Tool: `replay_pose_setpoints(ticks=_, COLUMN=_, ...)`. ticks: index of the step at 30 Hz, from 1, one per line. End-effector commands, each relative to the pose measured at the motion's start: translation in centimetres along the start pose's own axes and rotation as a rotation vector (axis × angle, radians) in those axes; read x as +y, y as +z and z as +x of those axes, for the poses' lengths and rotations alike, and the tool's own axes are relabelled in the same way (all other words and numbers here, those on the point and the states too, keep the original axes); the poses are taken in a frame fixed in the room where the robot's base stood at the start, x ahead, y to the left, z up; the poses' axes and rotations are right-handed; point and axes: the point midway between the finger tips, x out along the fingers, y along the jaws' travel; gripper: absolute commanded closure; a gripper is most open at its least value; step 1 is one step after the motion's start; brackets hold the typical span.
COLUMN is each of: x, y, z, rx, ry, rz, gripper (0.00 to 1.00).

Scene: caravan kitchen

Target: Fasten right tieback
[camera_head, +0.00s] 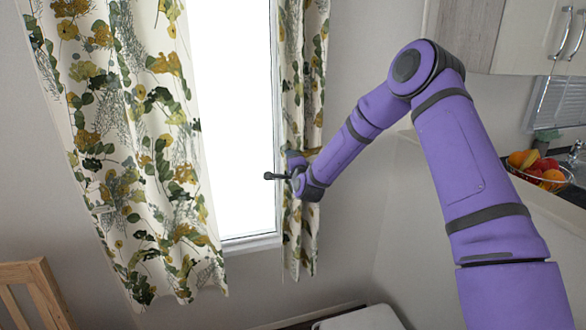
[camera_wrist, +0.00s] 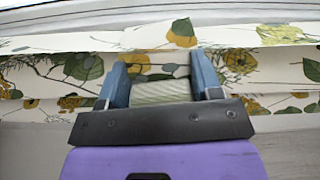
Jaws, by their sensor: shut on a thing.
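The right curtain (camera_head: 300,90), cream with green and mustard leaves, hangs narrow along the window's right side. My gripper (camera_head: 297,160) is at its middle height, partly hidden behind my wrist. In the wrist view, my gripper (camera_wrist: 160,66) has its two blue-grey fingers pressed into the curtain folds (camera_wrist: 260,72). A pale green ribbed band (camera_wrist: 160,92) lies between the fingers and looks like the right tieback. The gripper is shut on it. I cannot see the band's ends or any fastening point.
The left curtain (camera_head: 130,130) hangs wide beside the bright window (camera_head: 238,110). A wooden chair back (camera_head: 38,290) stands at lower left. A fruit bowl (camera_head: 540,170) sits on the counter at right, below a wall cupboard (camera_head: 530,40). A pale surface (camera_head: 360,318) is below the curtain.

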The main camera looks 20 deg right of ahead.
Motion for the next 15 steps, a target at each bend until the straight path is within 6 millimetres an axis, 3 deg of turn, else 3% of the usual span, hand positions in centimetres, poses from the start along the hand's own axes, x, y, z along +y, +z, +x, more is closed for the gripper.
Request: replay_pose_setpoints(ticks=15, x=-0.99, y=-0.13, z=-0.04, rx=0.000, ry=0.003, rz=0.142, gripper=0.84)
